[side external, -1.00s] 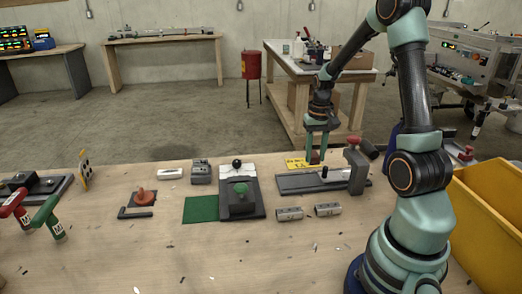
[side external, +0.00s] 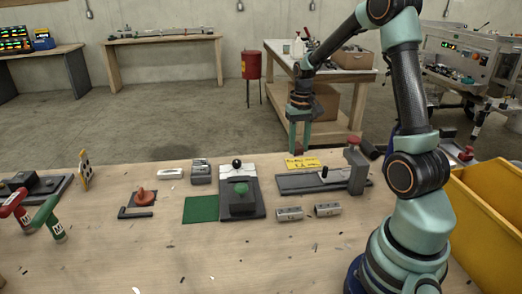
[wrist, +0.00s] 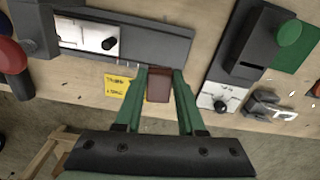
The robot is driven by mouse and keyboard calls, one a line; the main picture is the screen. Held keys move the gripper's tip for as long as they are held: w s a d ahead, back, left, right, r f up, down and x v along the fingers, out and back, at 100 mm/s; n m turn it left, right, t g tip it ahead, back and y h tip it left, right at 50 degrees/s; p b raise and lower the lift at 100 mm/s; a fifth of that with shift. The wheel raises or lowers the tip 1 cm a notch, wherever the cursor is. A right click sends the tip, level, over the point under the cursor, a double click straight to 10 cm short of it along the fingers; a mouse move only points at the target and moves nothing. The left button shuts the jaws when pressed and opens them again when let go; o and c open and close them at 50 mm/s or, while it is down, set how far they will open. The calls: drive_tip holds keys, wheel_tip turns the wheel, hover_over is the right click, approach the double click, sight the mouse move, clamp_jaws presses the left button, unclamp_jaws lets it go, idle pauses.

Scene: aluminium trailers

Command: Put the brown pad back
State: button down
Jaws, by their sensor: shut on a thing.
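The brown pad (wrist: 159,86) is a small reddish-brown block between the green fingers of my gripper (wrist: 160,72) in the wrist view. The fingers are shut on its two sides. In the side view my gripper (side external: 299,148) hangs at the far edge of the bench, behind the yellow note (side external: 303,163). The pad is hard to make out there. In the wrist view the yellow note (wrist: 119,87) lies just left of the pad, partly hidden by the left finger.
A dark rail fixture (side external: 300,184) with a red-knobbed post (side external: 356,165) is at the right. A dark plate with a green knob (side external: 240,188) and a green mat (side external: 201,209) stand left of it. Two metal blocks (side external: 290,214) lie in front.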

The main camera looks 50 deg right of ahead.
drive_tip(key=w+a+r+n, duration=0.4)
drive_tip(key=w+a+r, duration=0.1)
drive_tip(key=w+a, duration=0.7)
wheel_tip(320, 180, up, 4)
drive_tip(key=n, duration=0.4)
hover_over(205, 210)
wheel_tip(205, 210, down, 19)
drive_tip(key=shift+f, duration=0.2)
drive_tip(key=shift+f, duration=0.1)
drive_tip(key=c, duration=0.5)
unclamp_jaws()
